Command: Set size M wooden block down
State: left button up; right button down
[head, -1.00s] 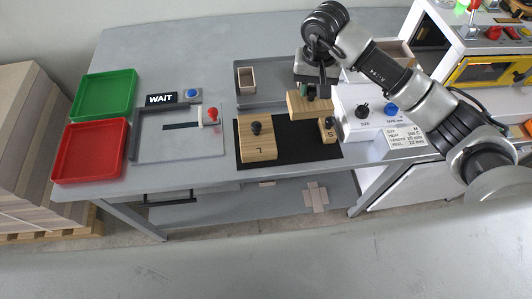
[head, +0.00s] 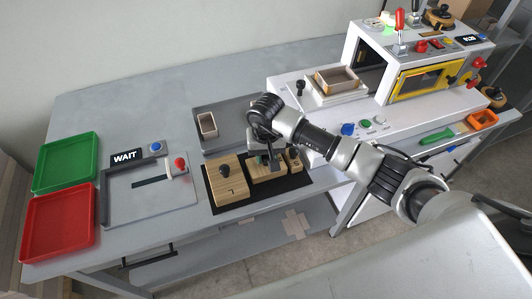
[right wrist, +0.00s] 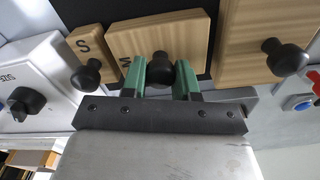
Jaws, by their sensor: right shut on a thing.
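The size M wooden block (head: 266,173) is at the black mat (head: 258,196), between the L block (head: 228,180) and the small S block (head: 294,160). In the right wrist view the M block (right wrist: 190,38) shows its letter and black knob (right wrist: 160,68). My right gripper (right wrist: 160,82) has its green fingers shut on that knob. In the head view my right gripper (head: 266,158) partly hides the M block. The block looks level and down at the mat, but its underside contact is hidden. My left gripper is not in view.
A grey tray (head: 222,112) with a small open box (head: 208,125) lies behind the mat. A white machine (head: 400,110) stands to the right, with a box on it. Red (head: 60,222) and green (head: 65,162) trays lie at the left.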

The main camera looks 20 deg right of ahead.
jog(key=shift+f+b, duration=0.15)
jog(key=shift+b, duration=0.15)
jog(key=c, duration=0.8)
grip_release()
jog(key=shift+c, duration=0.2)
jog(key=shift+r, duration=0.4)
notch_tip(320, 180, up, 12)
jog(key=b, duration=0.2)
jog(key=shift+f, duration=0.2)
